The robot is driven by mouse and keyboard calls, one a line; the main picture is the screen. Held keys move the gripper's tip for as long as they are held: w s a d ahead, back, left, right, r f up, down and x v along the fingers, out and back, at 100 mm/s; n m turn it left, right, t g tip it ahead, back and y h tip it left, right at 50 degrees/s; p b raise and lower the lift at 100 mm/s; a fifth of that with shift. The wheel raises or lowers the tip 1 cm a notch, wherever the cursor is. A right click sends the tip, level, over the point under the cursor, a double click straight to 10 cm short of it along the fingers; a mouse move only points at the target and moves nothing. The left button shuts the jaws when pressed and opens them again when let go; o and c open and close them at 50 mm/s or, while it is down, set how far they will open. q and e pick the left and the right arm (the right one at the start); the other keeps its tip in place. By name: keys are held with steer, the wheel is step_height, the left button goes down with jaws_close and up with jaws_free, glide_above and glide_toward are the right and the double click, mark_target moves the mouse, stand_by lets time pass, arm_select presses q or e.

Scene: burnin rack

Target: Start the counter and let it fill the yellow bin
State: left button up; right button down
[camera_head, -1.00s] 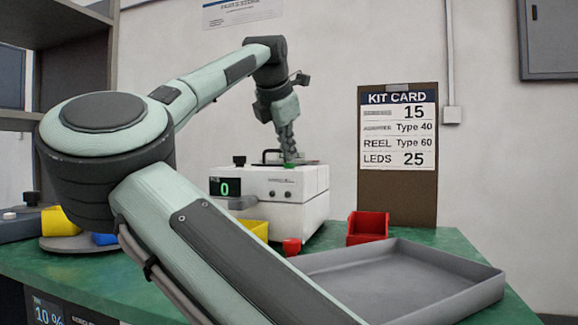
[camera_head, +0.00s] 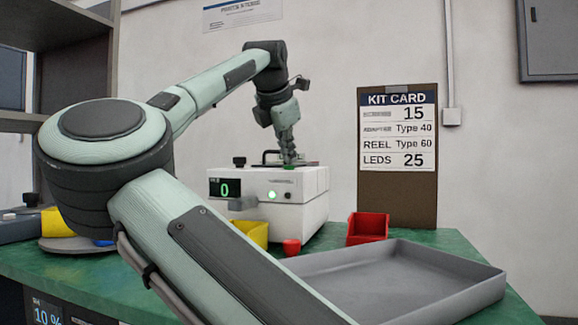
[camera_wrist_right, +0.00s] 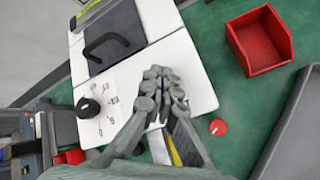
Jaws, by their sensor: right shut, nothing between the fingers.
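The counter (camera_head: 285,205) is a white box on the green bench, with its display reading a green 0 and a green light glowing on its front. In the right wrist view the closed fingers (camera_wrist_right: 163,85) lie over the counter's white top (camera_wrist_right: 138,85). A yellow bin (camera_head: 254,233) stands at the counter's front, partly hidden by my arm; a sliver of yellow (camera_wrist_right: 172,150) shows in the wrist view. My left gripper is out of view.
A red bin (camera_head: 368,228) and a large grey tray (camera_head: 420,275) are right of the counter. A small red round piece (camera_head: 291,247) sits near its front corner. Another yellow container (camera_head: 58,222) is at the far left. A kit card (camera_head: 398,130) reads LEDS 25.

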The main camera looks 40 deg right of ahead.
steer(key=shift+f, duration=0.1)
stand_by(0.3)
steer(key=shift+r+p, duration=0.8)
steer(key=shift+r, duration=0.1)
step_height(320, 180, up, 5)
steer(key=p, duration=0.4)
steer(key=shift+p, duration=0.35)
steer(key=shift+f, duration=0.1)
stand_by(0.5)
